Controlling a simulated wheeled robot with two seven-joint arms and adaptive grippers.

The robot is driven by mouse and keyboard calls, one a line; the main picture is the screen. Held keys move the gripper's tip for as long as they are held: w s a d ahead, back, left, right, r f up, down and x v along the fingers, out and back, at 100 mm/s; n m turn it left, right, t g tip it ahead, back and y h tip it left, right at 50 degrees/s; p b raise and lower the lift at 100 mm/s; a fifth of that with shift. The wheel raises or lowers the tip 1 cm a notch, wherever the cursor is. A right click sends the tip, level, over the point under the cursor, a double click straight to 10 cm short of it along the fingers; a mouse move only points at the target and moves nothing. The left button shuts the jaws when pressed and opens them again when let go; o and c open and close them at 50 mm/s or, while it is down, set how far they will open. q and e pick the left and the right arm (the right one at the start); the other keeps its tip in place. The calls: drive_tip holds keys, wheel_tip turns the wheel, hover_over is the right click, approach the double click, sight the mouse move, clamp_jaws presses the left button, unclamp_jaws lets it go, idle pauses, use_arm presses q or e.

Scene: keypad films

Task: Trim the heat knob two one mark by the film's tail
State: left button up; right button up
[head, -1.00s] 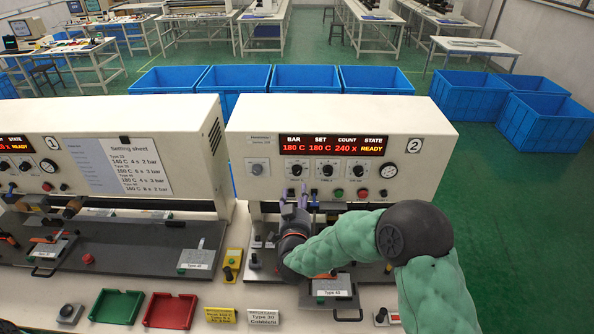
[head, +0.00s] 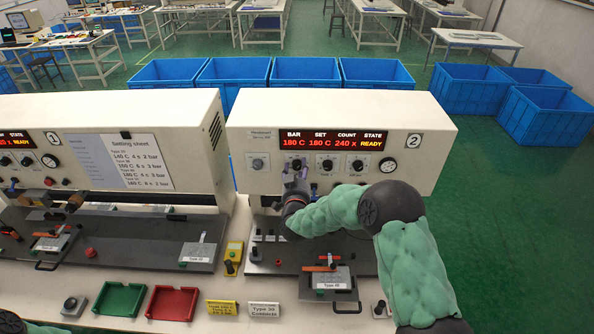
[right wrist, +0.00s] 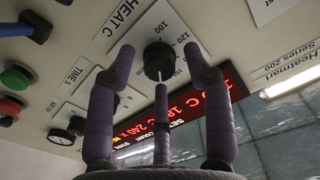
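Machine two (head: 235,135) has a lit display (head: 333,140) reading 180 C, SET 180 C, 240 x and READY. In the right wrist view the black heat knob (right wrist: 160,58), labelled HEAT C, sits between the open purple fingers of my right gripper (right wrist: 158,62). The fingers are spread around it; I cannot tell whether they touch it. A white pointer line shows on the knob. My left gripper is out of view. I cannot make out a film's tail.
Machine one (head: 150,110) with a setting sheet (head: 118,162) stands left. A green tray (head: 119,313), a red tray (head: 172,317), a yellow card (head: 222,308) and a Type 30 card (head: 263,310) lie in front. More knobs (head: 327,165) are right of the gripper.

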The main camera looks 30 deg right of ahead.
clamp_jaws()
drive_tip(key=shift+m+b, duration=0.5)
drive_tip(key=shift+b, duration=0.8)
drive_tip(key=shift+r+m, duration=0.1)
drive_tip(key=shift+m, duration=0.2)
drive_tip(key=shift+o, duration=0.3)
unclamp_jaws()
